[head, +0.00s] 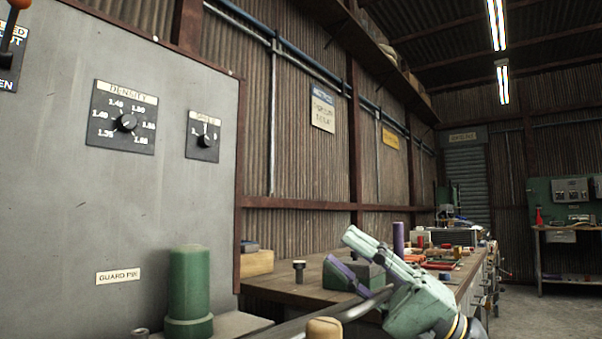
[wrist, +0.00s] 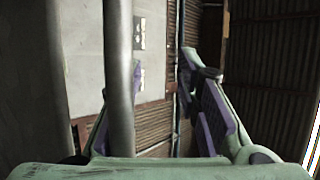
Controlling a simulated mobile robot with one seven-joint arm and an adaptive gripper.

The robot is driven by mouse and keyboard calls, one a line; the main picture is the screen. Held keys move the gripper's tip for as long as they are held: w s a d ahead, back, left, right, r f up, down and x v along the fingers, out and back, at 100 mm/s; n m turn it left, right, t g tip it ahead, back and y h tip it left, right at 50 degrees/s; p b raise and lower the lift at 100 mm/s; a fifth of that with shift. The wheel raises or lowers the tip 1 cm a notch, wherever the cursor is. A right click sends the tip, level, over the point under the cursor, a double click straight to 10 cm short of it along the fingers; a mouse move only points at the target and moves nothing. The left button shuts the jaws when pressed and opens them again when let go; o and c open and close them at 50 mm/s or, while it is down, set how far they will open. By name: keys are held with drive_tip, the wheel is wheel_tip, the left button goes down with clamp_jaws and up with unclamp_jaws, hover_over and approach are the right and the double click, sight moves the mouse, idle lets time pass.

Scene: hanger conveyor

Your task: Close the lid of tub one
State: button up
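My gripper (head: 340,250) is pale green with purple finger pads, low and right of the middle in the head view. Its fingers stand apart. In the wrist view my gripper (wrist: 150,100) also shows spread fingers. A grey round bar (head: 345,312) slopes up to the right beneath my gripper. A grey bar (wrist: 119,70) also runs upright through the wrist view, between the fingers and closer to the left one; I cannot tell whether it touches. No tub or lid can be made out for sure in either view.
A grey panel (head: 60,210) with dials stands at the left. A green cylinder (head: 188,290) stands before it, and a tan rounded knob (head: 323,328) is at the bottom edge. A cluttered workbench (head: 300,292) runs along the wall, with a dark bolt-like piece (head: 299,270) on it.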

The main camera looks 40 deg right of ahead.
drive_tip(key=w+a+r+m+g+h+p, duration=0.1)
drive_tip(key=w+r+m+h+p, duration=0.2)
drive_tip(key=w+r+p, duration=0.5)
drive_tip(key=shift+w+a+r+g+h+p, duration=0.2)
drive_tip(key=shift+g+h+p, duration=0.1)
drive_tip(key=shift+p, duration=0.45)
drive_tip(key=shift+f, duration=0.1)
drive_tip(key=f+b+v, duration=0.1)
drive_tip(key=b+v, duration=0.2)
drive_tip(key=v, duration=0.9)
drive_tip(key=shift+w+f, duration=0.2)
drive_tip(key=shift+f, duration=0.25)
drive_tip(key=shift+d, duration=0.1)
